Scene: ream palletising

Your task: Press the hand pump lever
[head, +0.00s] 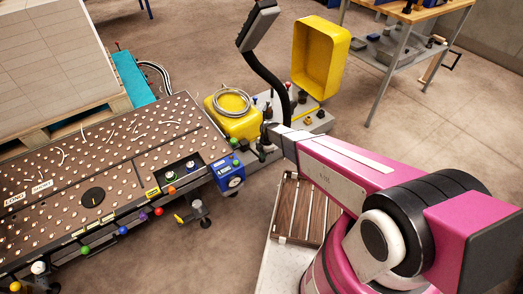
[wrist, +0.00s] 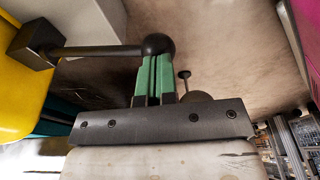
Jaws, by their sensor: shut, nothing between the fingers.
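In the wrist view a dark lever rod (wrist: 100,51) runs from a dark block (wrist: 36,42) at the upper left to a round black knob (wrist: 158,45). I take this to be the pump lever. My gripper (wrist: 154,78) has its green-padded fingers together and empty. The knob lies right at the fingertips; I cannot tell whether they touch. In the head view my gripper (head: 265,134) is small and dark, beside the yellow tank (head: 234,122); the lever is hard to make out there.
A perforated table (head: 110,165) with coloured knobs fills the left. A dark curved post (head: 270,75) with a grey head rises behind my gripper. A yellow bin (head: 320,58) stands beyond it. A slatted wooden piece (head: 299,210) lies near my arm. Open floor lies at right.

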